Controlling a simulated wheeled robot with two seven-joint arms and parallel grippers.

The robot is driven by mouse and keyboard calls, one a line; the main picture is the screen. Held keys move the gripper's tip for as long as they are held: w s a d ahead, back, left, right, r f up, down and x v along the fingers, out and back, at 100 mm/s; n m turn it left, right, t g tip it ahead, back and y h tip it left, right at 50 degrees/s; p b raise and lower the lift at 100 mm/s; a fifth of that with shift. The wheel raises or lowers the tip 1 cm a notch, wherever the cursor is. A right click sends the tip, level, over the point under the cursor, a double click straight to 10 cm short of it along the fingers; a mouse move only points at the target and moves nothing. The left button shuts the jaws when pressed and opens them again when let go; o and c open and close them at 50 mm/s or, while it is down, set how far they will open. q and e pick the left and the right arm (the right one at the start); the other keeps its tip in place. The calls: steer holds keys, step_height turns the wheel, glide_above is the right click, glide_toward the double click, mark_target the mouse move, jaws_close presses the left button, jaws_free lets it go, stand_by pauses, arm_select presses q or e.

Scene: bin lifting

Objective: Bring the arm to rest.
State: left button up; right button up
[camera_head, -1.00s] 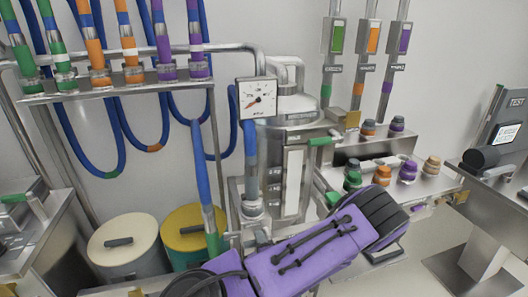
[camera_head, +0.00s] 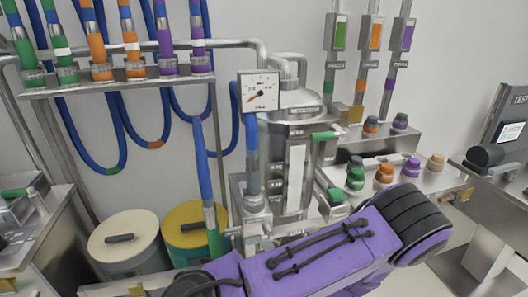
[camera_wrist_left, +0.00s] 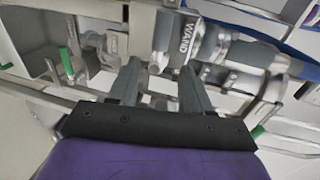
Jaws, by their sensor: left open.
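My left arm (camera_head: 310,250), purple with black ridged joint covers and black cables, crosses the bottom of the head view. The fingers of my left gripper do not show there. In the left wrist view my left gripper (camera_wrist_left: 160,68) has two grey fingers standing apart, with nothing seen clamped between them. A steel and grey tool marked WAND (camera_wrist_left: 184,40) lies across the picture beyond the fingertips. I cannot tell how far it is from them. My right gripper is in neither view.
A steel vessel (camera_head: 325,155) and a dial gauge (camera_head: 259,91) stand behind the arm. A cream bin (camera_head: 122,240) and a yellow bin (camera_head: 194,230) are at lower left. Coloured caps (camera_head: 384,174) sit on a steel bench at right. Blue hoses (camera_head: 117,130) hang from the left rack.

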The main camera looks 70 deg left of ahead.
arm_select(q)
steer(key=shift+v, duration=0.9)
